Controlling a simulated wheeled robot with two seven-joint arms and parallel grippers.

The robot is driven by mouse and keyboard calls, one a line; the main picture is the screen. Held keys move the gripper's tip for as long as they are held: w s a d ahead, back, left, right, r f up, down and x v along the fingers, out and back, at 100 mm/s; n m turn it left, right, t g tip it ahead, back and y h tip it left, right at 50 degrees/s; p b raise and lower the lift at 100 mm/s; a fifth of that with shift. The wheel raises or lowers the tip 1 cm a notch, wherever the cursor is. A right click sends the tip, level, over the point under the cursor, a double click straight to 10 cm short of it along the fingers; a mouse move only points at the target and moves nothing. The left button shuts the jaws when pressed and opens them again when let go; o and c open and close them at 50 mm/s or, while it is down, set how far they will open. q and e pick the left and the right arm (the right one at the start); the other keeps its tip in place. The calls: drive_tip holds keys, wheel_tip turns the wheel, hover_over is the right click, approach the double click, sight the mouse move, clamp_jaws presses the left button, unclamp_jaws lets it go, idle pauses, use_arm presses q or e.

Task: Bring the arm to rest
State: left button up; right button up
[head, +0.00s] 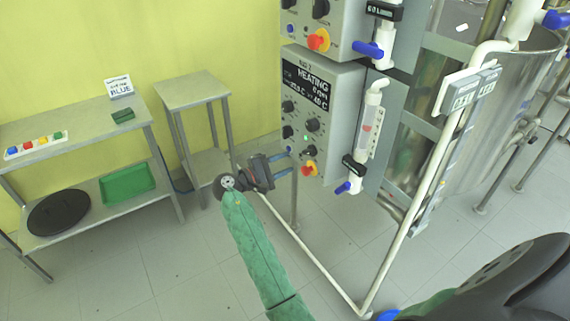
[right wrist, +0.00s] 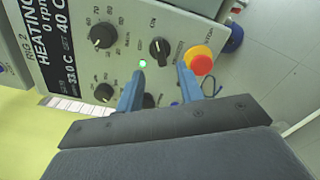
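My right gripper (head: 285,164) is at the end of the green-sleeved arm in the middle of the head view. It is in front of the lower part of the rig 2 control box (head: 343,92). In the right wrist view its two blue fingers (right wrist: 160,70) stand apart with nothing held between them. The box's knobs, lit green lamp and red-and-yellow stop button (right wrist: 201,62) show beyond the fingers. I cannot tell whether a fingertip touches the panel. The display reads HEATING, 0 rpm, set 40 C. My left gripper is not in view.
A pale pipe frame (head: 410,220) and a steel vessel (head: 510,130) stand to the right. A metal shelf table (head: 85,130) with colored blocks, a green tray (head: 127,184) and a dark disc (head: 58,212) is at left. A small table (head: 190,92) stands beside it. Floor between is clear.

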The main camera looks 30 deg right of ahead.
idle(0.4)
drive_tip(key=w+a+f+m+t+y, duration=0.2)
drive_tip(key=a+f+m+t+y, duration=0.45)
drive_tip(key=y, duration=0.45)
drive_tip(key=s+a+f+g+y, duration=0.1)
drive_tip(key=s+a+f+y, duration=0.5)
drive_tip(key=s+a, duration=0.4)
drive_tip(key=s+a+f+g, duration=0.1)
drive_tip(key=s+f, duration=0.4)
drive_tip(key=s, duration=0.5)
drive_tip(key=s+a+f+n+g+y, duration=0.1)
drive_tip(key=s+f, duration=0.4)
drive_tip(key=s, duration=0.5)
drive_tip(key=s+a+f+g+y, duration=0.1)
drive_tip(key=s+f+g, duration=0.2)
drive_tip(key=s, duration=0.8)
wheel_tip(320, 180, down, 2)
drive_tip(key=shift+a+f+n, duration=0.15)
drive_tip(key=shift+a+n, duration=0.1)
drive_tip(key=shift+n, duration=0.1)
